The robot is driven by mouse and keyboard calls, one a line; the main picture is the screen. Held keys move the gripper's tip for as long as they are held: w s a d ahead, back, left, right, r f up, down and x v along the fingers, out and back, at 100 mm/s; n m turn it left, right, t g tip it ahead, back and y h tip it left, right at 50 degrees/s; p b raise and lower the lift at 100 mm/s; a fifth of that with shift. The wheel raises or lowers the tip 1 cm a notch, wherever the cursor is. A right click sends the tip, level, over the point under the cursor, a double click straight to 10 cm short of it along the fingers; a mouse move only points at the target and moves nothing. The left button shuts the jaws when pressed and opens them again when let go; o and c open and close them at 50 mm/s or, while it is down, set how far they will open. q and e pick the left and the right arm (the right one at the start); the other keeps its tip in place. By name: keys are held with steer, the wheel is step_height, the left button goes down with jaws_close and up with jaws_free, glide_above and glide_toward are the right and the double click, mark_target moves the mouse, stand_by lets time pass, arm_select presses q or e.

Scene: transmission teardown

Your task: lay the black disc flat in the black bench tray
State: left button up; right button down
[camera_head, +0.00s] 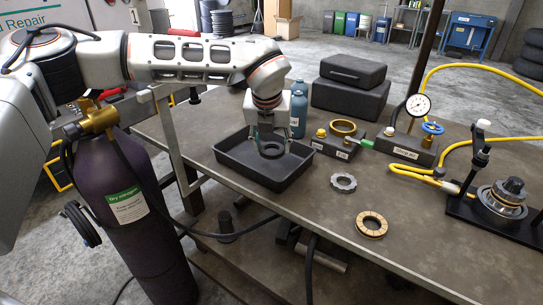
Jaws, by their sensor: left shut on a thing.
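The black disc (271,154) is a dark ring with a hole in it, inside the outline of the black bench tray (290,177). The tray is a shallow rectangular tray with raised walls on the workbench. My left gripper (271,149) reaches down over the tray from above and is shut on the disc. The fingers hide part of the disc. I cannot tell whether the disc touches the tray floor. My right gripper is not in view.
Blue bottles (297,114) and black cases (348,92) stand behind the tray. A toothed grey ring (343,182) and a bronze ring (371,225) lie to its right. A gauge fixture (409,146), yellow hose and bearing stand (494,214) occupy the right side.

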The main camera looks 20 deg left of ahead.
mark_target(272, 164)
arm_select(q)
step_height(272, 164, down, 4)
steer(key=shift+f, duration=0.1)
stand_by(0.4)
steer(key=o, duration=1.2)
steer(key=shift+o, duration=0.2)
steer(key=v, duration=1.2)
steer(key=shift+b, duration=0.4)
